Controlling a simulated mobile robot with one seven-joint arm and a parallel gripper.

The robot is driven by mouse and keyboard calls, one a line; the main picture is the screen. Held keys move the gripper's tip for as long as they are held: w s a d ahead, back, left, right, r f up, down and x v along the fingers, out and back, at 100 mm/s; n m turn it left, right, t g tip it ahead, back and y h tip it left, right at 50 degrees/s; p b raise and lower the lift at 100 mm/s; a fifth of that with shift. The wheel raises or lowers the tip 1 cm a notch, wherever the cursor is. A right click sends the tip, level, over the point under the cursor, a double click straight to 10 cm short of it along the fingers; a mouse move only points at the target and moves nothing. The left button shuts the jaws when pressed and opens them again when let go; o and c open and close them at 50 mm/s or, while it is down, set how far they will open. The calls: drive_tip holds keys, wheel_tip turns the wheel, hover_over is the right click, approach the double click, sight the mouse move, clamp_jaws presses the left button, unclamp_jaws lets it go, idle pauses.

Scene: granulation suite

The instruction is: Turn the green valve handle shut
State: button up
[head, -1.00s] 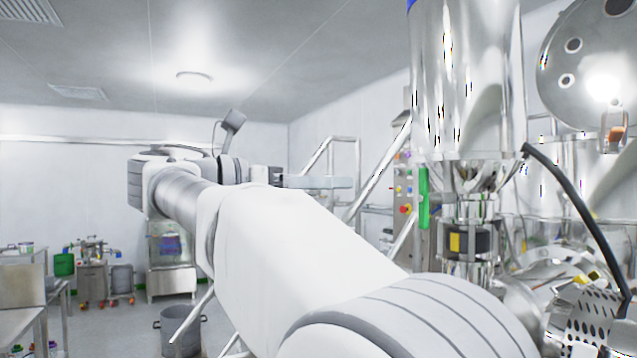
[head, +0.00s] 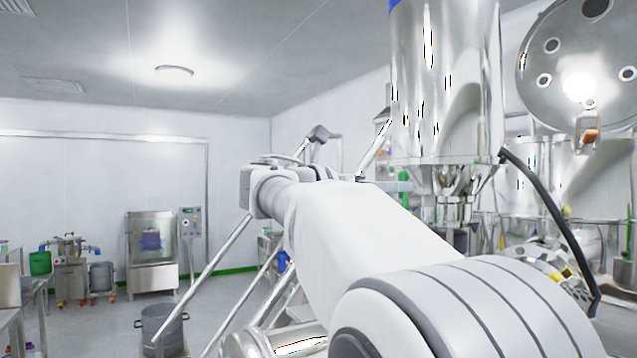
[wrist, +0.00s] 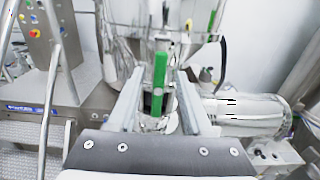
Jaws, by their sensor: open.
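The green valve handle (wrist: 159,82) stands upright in the middle of the wrist view, in front of the metal outlet under a steel vessel. My gripper (wrist: 160,78) is open, with one pale finger on each side of the handle and a visible gap on both sides. I cannot tell how far the fingertips reach past the handle in depth. In the head view, a small green part (head: 404,184), apparently the handle, shows just above my arm.
The tall steel vessel (head: 445,90) stands above the outlet. Slanted metal rails (head: 205,280) and a grey bin (head: 162,328) are at left. A horizontal steel cylinder (wrist: 245,113) lies right of my gripper. A control panel with coloured buttons (wrist: 30,20) is upper left.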

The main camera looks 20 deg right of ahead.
drive_tip(key=shift+d, duration=0.65)
clamp_jaws()
